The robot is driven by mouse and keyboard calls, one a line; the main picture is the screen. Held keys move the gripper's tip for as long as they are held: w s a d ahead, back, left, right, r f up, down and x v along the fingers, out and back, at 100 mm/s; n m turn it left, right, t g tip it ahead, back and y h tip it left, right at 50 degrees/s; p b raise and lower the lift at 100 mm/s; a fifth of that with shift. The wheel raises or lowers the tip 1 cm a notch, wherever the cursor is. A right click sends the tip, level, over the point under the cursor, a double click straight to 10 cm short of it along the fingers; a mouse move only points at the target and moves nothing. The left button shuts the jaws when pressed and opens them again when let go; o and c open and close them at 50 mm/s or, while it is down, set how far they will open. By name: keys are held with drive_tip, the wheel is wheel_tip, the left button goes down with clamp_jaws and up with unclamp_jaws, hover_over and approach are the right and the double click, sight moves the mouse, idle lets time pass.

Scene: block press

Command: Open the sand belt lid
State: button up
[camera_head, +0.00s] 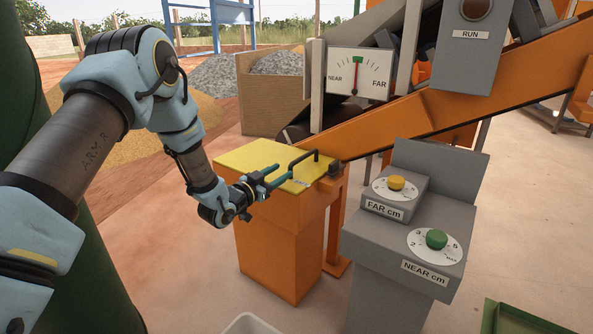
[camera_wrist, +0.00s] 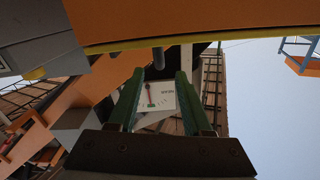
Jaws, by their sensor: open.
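The sand belt lid (camera_head: 245,157) is a flat yellow panel lying level on top of an orange box (camera_head: 268,245) in the head view. A dark bar handle (camera_head: 304,158) stands up from its right part. My gripper (camera_head: 284,172) is low over the lid's front, with its teal fingers apart and pointing at the handle's near end. In the wrist view, a dark rounded handle piece (camera_wrist: 158,57) shows just beyond the gap between the fingertips (camera_wrist: 159,73). The lid's yellow edge (camera_wrist: 200,37) runs above it. I cannot tell whether the fingers touch the handle.
A NEAR/FAR gauge (camera_head: 345,78) and the orange conveyor side (camera_head: 450,108) stand behind the lid. A grey console (camera_head: 405,240) with a yellow FAR knob (camera_head: 396,183) and a green NEAR knob (camera_head: 436,239) is at the right. Open floor lies farther right.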

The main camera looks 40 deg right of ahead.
sight(299, 159)
drive_tip(key=d, duration=0.3)
drive_tip(key=w+d, duration=0.1)
drive_tip(key=d, duration=0.3)
drive_tip(key=w+d, duration=0.1)
drive_tip(key=d, duration=0.2)
drive_tip(key=shift+d+b, duration=0.2)
drive_tip(key=shift+b, duration=0.15)
drive_tip(key=shift+r, duration=0.1)
drive_tip(key=shift+c, duration=0.2)
clamp_jaws()
drive_tip(key=shift+w, duration=0.15)
idle(0.6)
